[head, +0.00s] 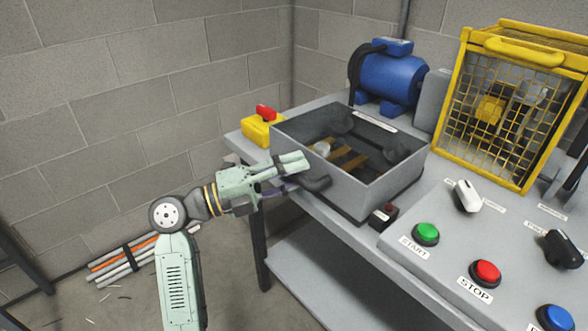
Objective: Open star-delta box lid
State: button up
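The star-delta box (370,188) is a grey box on the bench, left of the control panel. Its inside shows from above, with brass-coloured bars and dark rounded parts. I cannot tell whether a clear lid covers the top; no raised lid shows. A dark handle-like piece (317,184) sticks out low at its left front side. My gripper (305,162) is pale green and reaches in from the left. Its fingertips are at the box's near left wall, just above the dark piece. The two fingers look close together, but the gap between them is unclear.
A yellow box with a red top (262,129) sits left of the star-delta box. A blue motor (392,78) and a yellow mesh cage (510,105) stand behind. Green (426,233), red (486,272) and blue (555,318) buttons are on the panel. Rods (135,256) lie on the floor.

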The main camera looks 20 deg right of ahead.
jog(key=shift+d, duration=0.15)
jog(key=shift+c, duration=0.2)
grip_shut()
dwell(0.7)
